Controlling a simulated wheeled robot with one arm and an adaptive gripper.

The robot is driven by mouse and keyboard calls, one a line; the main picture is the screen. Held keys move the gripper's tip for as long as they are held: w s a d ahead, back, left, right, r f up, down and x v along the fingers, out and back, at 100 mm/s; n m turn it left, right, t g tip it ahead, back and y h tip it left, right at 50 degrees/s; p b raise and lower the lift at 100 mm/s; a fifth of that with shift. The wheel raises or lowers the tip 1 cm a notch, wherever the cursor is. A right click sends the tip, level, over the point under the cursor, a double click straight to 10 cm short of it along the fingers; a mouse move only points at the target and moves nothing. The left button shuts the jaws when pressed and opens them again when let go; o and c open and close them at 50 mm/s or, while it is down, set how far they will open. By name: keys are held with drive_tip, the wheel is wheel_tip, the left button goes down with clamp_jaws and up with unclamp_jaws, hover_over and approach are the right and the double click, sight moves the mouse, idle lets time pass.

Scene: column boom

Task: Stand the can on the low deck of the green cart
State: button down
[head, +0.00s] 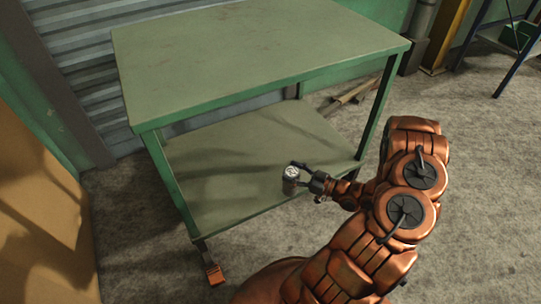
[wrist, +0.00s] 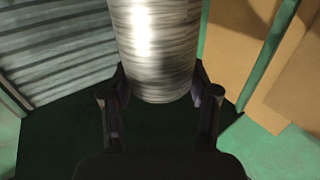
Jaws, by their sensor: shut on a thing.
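The green cart (head: 255,76) has a bare flat top and a low deck (head: 235,160) beneath it, which is also bare. My gripper (head: 301,177) is shut on a small silvery can (head: 290,187), near the deck's front right part in the head view. The can looks about upright there. I cannot tell if its base touches the deck or hangs just above it. In the wrist view the can (wrist: 155,45) stands between the two fingers of my gripper (wrist: 160,95), large and with its upper part out of the picture.
The cart's top overhangs the low deck, with green legs at its corners. An orange-brown caster (head: 215,274) shows at the near leg. A ribbed shutter (head: 95,50) is behind, and a tan panel (head: 40,215) stands left. Grey floor (head: 470,190) is open at right.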

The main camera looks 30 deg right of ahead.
drive_tip(key=w+d+f+b, duration=0.1)
drive_tip(key=w+f, duration=0.3)
drive_tip(key=w, duration=0.8)
drive_tip(key=shift+w+d+f+b, duration=0.15)
drive_tip(key=shift+w+f+b, duration=0.2)
drive_tip(key=shift+b, duration=0.45)
drive_tip(key=shift+f, duration=0.15)
drive_tip(key=shift+c, duration=1.4)
unclamp_jaws()
